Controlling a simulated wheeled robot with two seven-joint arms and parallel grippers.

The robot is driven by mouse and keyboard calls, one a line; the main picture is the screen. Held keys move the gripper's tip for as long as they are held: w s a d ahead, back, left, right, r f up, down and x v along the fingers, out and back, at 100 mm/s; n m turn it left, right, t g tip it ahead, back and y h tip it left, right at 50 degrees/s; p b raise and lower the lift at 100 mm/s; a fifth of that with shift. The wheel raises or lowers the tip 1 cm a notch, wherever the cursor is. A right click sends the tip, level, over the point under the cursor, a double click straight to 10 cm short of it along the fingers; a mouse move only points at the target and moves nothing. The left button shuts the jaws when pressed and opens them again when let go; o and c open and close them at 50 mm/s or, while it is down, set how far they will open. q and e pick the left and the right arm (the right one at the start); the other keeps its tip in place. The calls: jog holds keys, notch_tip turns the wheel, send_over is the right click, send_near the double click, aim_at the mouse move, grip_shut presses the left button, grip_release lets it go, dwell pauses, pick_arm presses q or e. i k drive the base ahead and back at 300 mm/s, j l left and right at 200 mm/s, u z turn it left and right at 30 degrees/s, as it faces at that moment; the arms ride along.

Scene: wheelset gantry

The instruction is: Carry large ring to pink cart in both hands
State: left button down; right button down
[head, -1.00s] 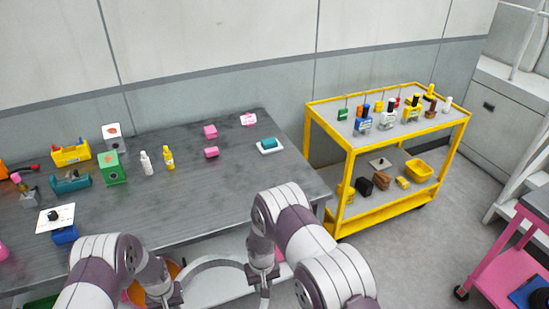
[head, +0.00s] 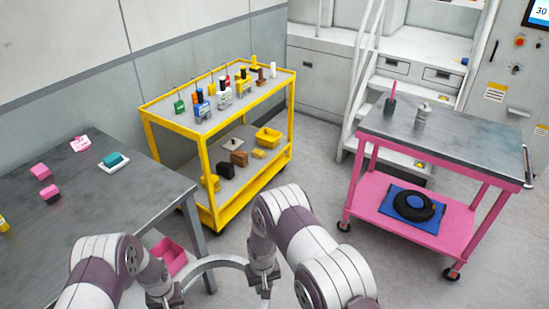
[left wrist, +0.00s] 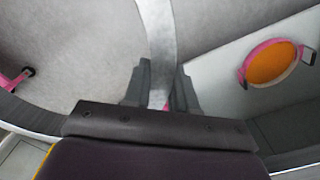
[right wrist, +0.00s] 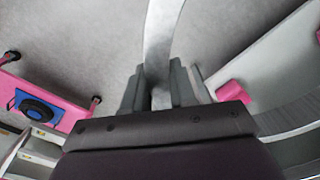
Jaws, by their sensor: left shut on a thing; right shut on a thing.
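The large grey ring (head: 213,262) is held level between my two arms at the bottom of the head view; its near part is cut off by the frame. My left gripper (head: 176,298) is shut on its left side, and in the left wrist view the gripper (left wrist: 160,98) has the ring's band (left wrist: 160,45) between its fingers. My right gripper (head: 264,284) is shut on its right side; the right wrist view shows the same at that gripper (right wrist: 160,98). The pink cart (head: 457,172) stands at the right, with a grey top and a pink lower shelf.
On the cart's top stand a pink-handled tool (head: 391,98) and a metal part (head: 422,115); a black ring on a blue mat (head: 388,206) lies below. The yellow cart (head: 212,165) and grey table (head: 110,205) are left. Floor (head: 310,160) between the carts is clear.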

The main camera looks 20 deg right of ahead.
aim_at(482, 142)
jog(key=i+l+z, duration=0.1)
jog(key=l+z, duration=0.15)
jog(key=z, duration=0.2)
jog(key=i+l+z, duration=0.1)
jog(key=l+z, duration=0.15)
jog(key=z, duration=0.15)
jog(key=i+l+z, duration=0.15)
jog(key=z, duration=0.3)
jog(key=i+l+z, duration=0.2)
jog(key=z, duration=0.2)
